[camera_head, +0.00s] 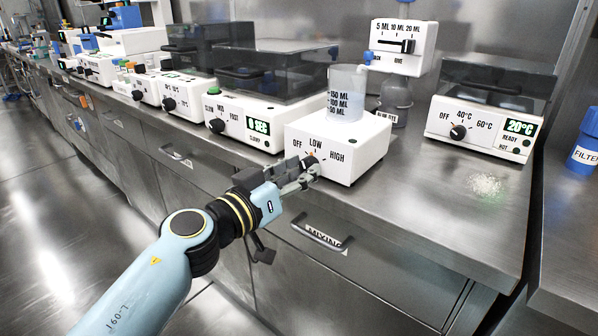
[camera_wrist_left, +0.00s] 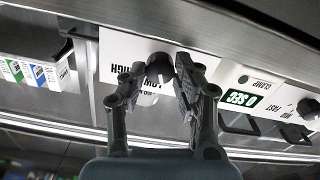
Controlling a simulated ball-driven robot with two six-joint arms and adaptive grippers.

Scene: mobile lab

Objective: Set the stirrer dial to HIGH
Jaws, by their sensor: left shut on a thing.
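The stirrer (camera_head: 335,150) is a white box on the steel counter, with OFF, LOW and HIGH on its front. Its dark dial (camera_wrist_left: 159,68) sits between the fingertips of my left gripper (camera_wrist_left: 162,78) in the left wrist view, where the labels appear upside down. My left gripper is also at the stirrer's front in the head view (camera_head: 308,168), shut on the dial, and hides most of it. A small orange mark shows just below LOW. Which label the dial points to is hard to tell. My right gripper is out of view.
A beaker (camera_head: 346,95) stands on top of the stirrer. A centrifuge-like box reading 0 SEC (camera_head: 238,118) stands close on the left. A heater reading 20°C (camera_head: 482,132) is to the right. A drawer handle (camera_head: 320,234) juts out below.

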